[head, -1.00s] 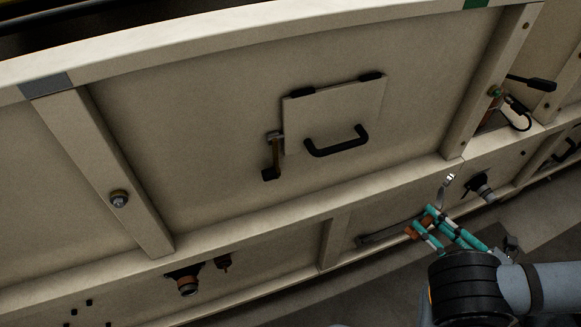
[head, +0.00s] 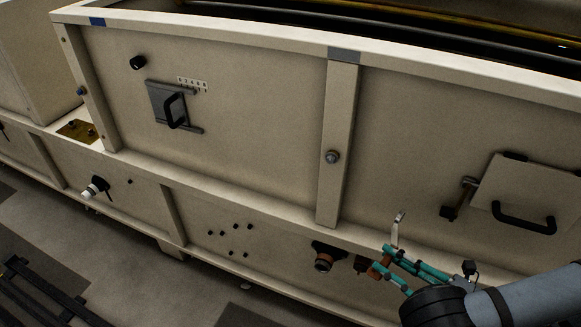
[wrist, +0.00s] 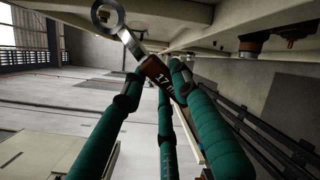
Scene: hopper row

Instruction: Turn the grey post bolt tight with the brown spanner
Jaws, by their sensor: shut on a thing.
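The grey post bolt (head: 332,156) sits midway up the cream post under the grey tag (head: 345,54) in the head view. My gripper (head: 383,262) is low and to the right of that post, its teal fingers shut on the brown spanner (head: 397,228). The spanner's silver shaft points up, apart from the bolt. In the wrist view the spanner's ring end (wrist: 107,14) is at the top left, and its brown handle (wrist: 158,74), marked 17, is between my fingertips (wrist: 152,82). Part of the handle is hidden by the fingers.
A hatch with a black handle (head: 523,218) and a latch (head: 458,198) are on the right panel. A dark outlet (head: 325,257) protrudes below the post, left of my gripper. A smaller grey hatch (head: 170,105) is on the left panel. The panel beside the bolt is clear.

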